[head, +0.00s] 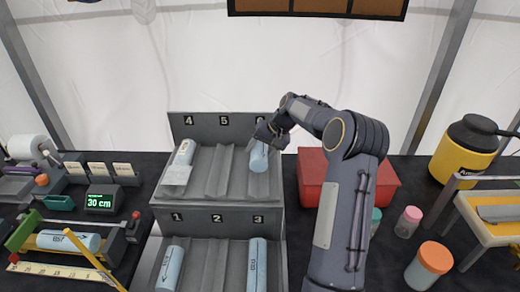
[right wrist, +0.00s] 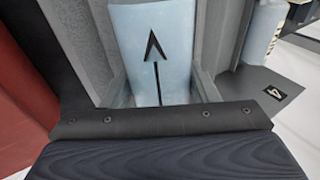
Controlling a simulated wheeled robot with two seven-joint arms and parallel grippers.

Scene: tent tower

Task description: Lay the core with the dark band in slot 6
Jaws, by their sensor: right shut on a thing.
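My right gripper (head: 268,134) is shut on a pale blue core (head: 259,156) in slot 6, the right groove of the rack's upper tier (head: 222,170). In the right wrist view this core (right wrist: 150,50) lies lengthwise between grey groove walls, with a black arrow on it. No dark band shows on its visible part; my gripper hides some of it. I cannot tell whether it rests fully on the groove floor. The 6 label is partly hidden by my gripper. Slot 5 is empty. My left gripper is not in view.
Cores lie in slot 1 (head: 171,266) and slot 3 (head: 257,266). Another core (head: 70,240) lies in a measuring cradle at left. A red bin (head: 312,168) stands close right of the rack.

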